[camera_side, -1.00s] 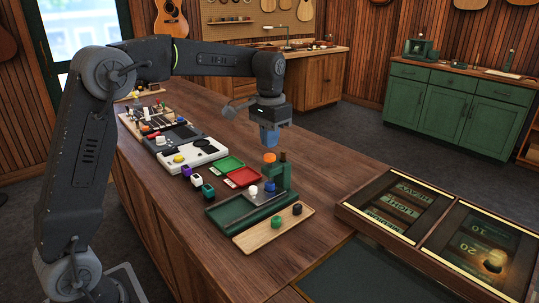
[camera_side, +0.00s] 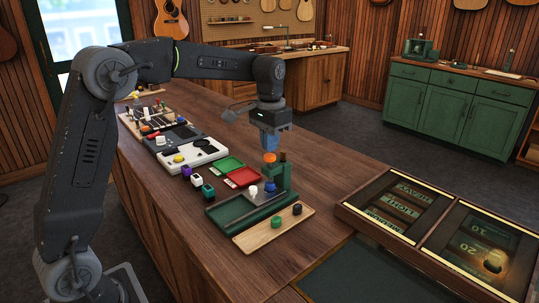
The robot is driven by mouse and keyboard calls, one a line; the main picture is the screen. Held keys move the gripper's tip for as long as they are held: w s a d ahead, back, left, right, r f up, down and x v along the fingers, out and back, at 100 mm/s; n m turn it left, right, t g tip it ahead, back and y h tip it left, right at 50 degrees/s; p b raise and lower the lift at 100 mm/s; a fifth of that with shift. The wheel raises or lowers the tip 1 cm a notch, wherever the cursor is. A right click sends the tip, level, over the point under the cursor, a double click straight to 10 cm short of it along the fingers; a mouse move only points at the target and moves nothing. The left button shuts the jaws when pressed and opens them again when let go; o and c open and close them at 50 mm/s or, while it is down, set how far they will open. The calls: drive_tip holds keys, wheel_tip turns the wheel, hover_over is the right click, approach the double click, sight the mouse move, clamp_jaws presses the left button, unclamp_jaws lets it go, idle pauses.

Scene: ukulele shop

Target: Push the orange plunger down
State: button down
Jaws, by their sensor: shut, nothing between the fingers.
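The orange plunger (camera_side: 269,158) stands on top of the green press (camera_side: 278,178) on the wooden bench. My gripper (camera_side: 270,148) is shut and points straight down right above the plunger. Its blue fingertips are at or just above the plunger's top; I cannot tell whether they touch. Below the plunger, a white piece and a blue piece (camera_side: 270,187) sit at the press's green base (camera_side: 232,211).
A light wooden board (camera_side: 262,234) with a green knob and a black knob lies in front of the press. Red and green trays (camera_side: 243,177) and small coloured blocks (camera_side: 197,180) lie to the left.

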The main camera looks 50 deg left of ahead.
drive_tip(key=shift+f, duration=0.3)
drive_tip(key=shift+f, duration=0.8)
drive_tip(key=shift+r, duration=3.8)
drive_tip(key=s+d+r+t, duration=0.2)
drive_tip(key=s+d+r, duration=0.1)
drive_tip(key=s, duration=0.5)
drive_tip(key=s+d+f+t, duration=0.1)
drive_tip(key=s+f, duration=0.3)
drive_tip(key=s, duration=0.5)
drive_tip(key=s+d+f+t, duration=0.2)
drive_tip(key=s+d+f, duration=0.2)
drive_tip(key=s, duration=0.5)
drive_tip(key=shift+s+t, duration=0.15)
drive_tip(key=shift+t, duration=0.15)
